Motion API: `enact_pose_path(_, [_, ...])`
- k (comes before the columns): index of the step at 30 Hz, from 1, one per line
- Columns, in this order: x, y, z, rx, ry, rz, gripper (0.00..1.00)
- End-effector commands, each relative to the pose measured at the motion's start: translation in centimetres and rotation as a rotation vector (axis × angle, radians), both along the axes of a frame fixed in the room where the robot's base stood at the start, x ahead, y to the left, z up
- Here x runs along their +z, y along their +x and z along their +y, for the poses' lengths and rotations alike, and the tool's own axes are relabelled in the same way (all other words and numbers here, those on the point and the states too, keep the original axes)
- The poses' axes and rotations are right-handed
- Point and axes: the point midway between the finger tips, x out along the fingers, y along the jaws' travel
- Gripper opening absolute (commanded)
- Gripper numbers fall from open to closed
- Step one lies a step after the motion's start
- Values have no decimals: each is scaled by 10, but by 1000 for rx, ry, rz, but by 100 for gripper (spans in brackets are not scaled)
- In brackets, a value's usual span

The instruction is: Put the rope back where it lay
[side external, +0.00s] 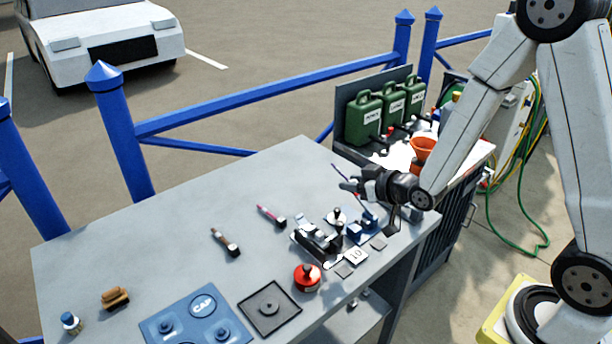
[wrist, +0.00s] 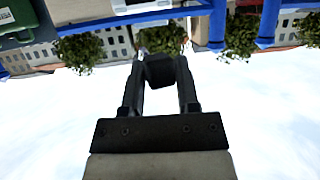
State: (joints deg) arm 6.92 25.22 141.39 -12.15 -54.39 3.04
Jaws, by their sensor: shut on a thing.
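My gripper (side external: 352,186) is held level above the far right end of the grey workbench (side external: 180,215). In the wrist view my gripper (wrist: 160,72) has its fingers on either side of a small dark block (wrist: 160,72). A thin purple-blue strand (side external: 338,171) passes by the fingertips in the side view; it may be the rope, but I cannot tell. I cannot make out a rope in the wrist view, which shows mostly sky. Below my gripper, a dark fitting (side external: 318,238) and a blue fitting (side external: 362,226) stand on the bench.
A red round knob (side external: 307,277), a black square tray (side external: 269,307) and a blue panel (side external: 190,325) marked CAP are in front. A pink-tipped tool (side external: 271,215) and a brush (side external: 226,242) lie on the bench. Green cans (side external: 363,117) stand behind. The bench's far left is clear.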

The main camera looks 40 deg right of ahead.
Motion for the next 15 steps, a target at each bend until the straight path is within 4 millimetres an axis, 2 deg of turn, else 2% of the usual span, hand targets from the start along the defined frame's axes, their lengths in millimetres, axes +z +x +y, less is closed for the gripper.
enact_pose_path(6, [13, 3, 17, -44, 0, -1, 0])
enact_pose_path(15, [18, 4, 22, -66, 0, 0, 0])
